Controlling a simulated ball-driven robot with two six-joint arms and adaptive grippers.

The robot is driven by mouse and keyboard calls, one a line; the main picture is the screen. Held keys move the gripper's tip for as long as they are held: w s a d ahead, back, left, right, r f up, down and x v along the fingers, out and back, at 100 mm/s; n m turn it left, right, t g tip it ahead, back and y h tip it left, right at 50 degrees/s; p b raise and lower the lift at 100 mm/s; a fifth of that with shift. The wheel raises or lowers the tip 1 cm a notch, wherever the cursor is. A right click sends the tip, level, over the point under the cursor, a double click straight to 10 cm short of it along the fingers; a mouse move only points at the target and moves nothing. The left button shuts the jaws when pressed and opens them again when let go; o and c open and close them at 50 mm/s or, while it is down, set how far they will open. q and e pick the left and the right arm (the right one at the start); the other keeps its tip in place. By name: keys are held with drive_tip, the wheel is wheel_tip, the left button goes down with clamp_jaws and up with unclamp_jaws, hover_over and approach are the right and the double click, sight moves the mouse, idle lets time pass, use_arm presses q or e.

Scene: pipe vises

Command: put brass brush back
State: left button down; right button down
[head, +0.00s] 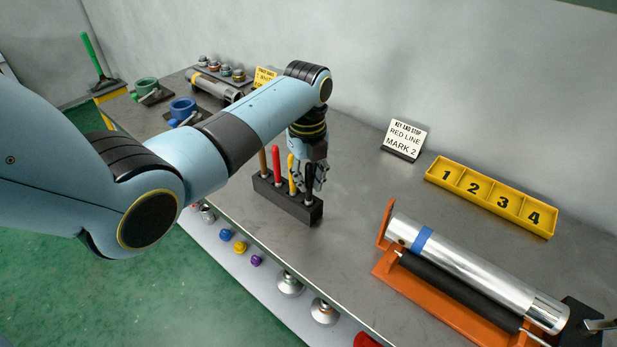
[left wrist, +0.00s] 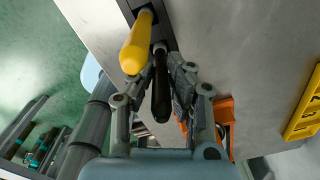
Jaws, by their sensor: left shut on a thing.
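A dark tool holder (head: 285,199) stands on the grey bench with handled tools upright in a row. Their handles are brown (head: 262,162), red (head: 277,163), yellow (head: 292,172) and black (head: 309,185). My left gripper (head: 311,178) is over the right end of the holder, pointing down. In the left wrist view my left gripper (left wrist: 170,72) has its fingers on both sides of the black handle (left wrist: 161,95), with the yellow handle (left wrist: 138,45) beside it. The black-handled tool's lower end is hidden, so I cannot tell from its head whether it is the brass brush.
An orange roller stand (head: 440,300) bears a shiny pipe (head: 480,268) at the right. A yellow numbered tray (head: 490,197) and a sign (head: 405,138) stand behind. Blue (head: 183,109) and green (head: 147,87) vises are at the far left. Bench is clear around the holder's right end.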

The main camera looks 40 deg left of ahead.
use_arm(q)
drive_tip(key=shift+f, duration=0.1)
drive_tip(key=c, duration=1.3)
unclamp_jaws()
wheel_tip(320, 180, up, 12)
drive_tip(key=shift+r+b, duration=0.15)
drive_tip(key=shift+b, duration=0.15)
drive_tip(key=shift+s, duration=0.15)
